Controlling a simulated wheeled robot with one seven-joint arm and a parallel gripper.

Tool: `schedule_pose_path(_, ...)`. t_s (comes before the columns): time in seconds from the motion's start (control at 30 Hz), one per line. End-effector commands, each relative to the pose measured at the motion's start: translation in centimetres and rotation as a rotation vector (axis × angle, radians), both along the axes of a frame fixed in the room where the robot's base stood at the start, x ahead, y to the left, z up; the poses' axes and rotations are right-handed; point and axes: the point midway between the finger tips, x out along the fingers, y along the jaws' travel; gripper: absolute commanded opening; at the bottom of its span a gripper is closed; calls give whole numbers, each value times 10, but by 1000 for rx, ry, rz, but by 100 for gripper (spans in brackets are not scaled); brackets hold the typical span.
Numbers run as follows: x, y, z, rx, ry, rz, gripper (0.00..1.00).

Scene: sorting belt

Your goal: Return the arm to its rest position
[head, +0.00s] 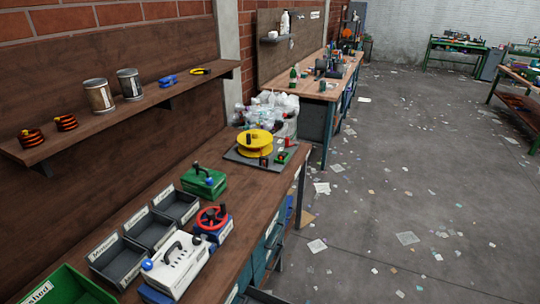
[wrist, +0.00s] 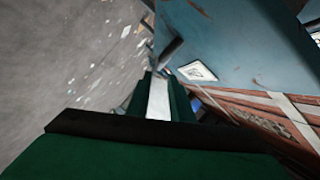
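My gripper (wrist: 158,97) shows in the wrist view only, as dark green parts beyond a black bar and a broad green body at the bottom edge. A pale strip runs between its two green sides, and I cannot tell whether they are apart or closed. No held object can be made out. The wrist view is tilted, with grey littered floor at the left and a blue-grey panel (wrist: 230,45) at the upper right. No part of my arm shows in the head view.
The brown workbench (head: 262,190) at the left holds grey bins (head: 118,262), a white device (head: 178,264), a green box (head: 204,183) and a yellow reel (head: 255,142). A shelf (head: 110,118) with cans runs above. The littered floor at the right is open.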

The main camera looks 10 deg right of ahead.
Motion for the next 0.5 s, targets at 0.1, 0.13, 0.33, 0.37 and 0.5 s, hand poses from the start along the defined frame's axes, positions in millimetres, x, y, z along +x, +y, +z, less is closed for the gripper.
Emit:
schedule_pose_path(0.1,-8,2,8,-33,7,19,20)
schedule_pose_path(0.13,-11,4,13,-49,9,29,20)
schedule_pose_path(0.33,-49,27,65,-243,45,136,20)
schedule_pose_path(0.37,-56,33,75,-276,51,154,20)
schedule_pose_path(0.5,-83,59,125,-428,72,231,20)
